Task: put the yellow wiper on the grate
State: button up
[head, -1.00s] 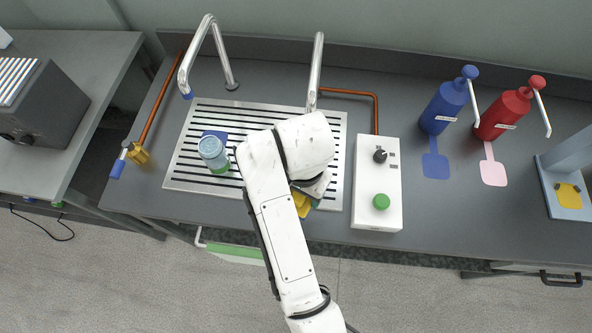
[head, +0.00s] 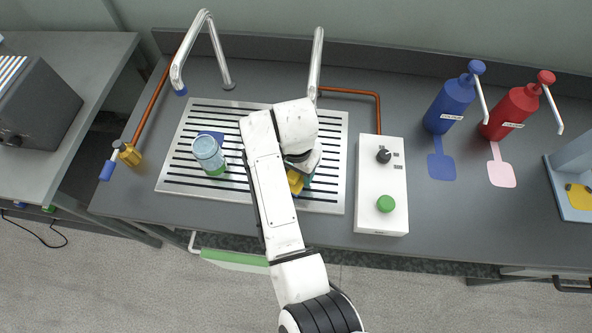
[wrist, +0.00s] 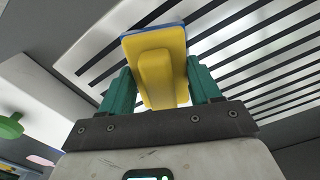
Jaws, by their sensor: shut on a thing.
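The yellow wiper (head: 295,182) is a yellow block with a blue edge. My gripper (wrist: 162,88) is shut on it, with one green finger on each side, as the wrist view shows the wiper (wrist: 160,72) large between them. The grate (head: 335,165) is a bright metal plate with black slots. In the head view the wiper appears over the grate's front right part, partly hidden by my arm. The slots of the grate also show behind the wiper in the wrist view (wrist: 265,50). I cannot tell whether wiper and grate touch.
A clear vessel with a green base (head: 209,155) stands on the grate's left part, by a blue patch. Two metal spouts (head: 317,65) rise behind. A white control box (head: 381,190) with a green button stands right of the grate. Blue (head: 449,105) and red (head: 511,110) pump bottles stand further right.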

jog(key=shift+f, duration=0.5)
jog(key=shift+f, duration=0.1)
jog(key=o, duration=1.1)
notch_tip(320, 180, up, 12)
jog(key=shift+r+b, duration=0.15)
jog(key=shift+b, duration=0.25)
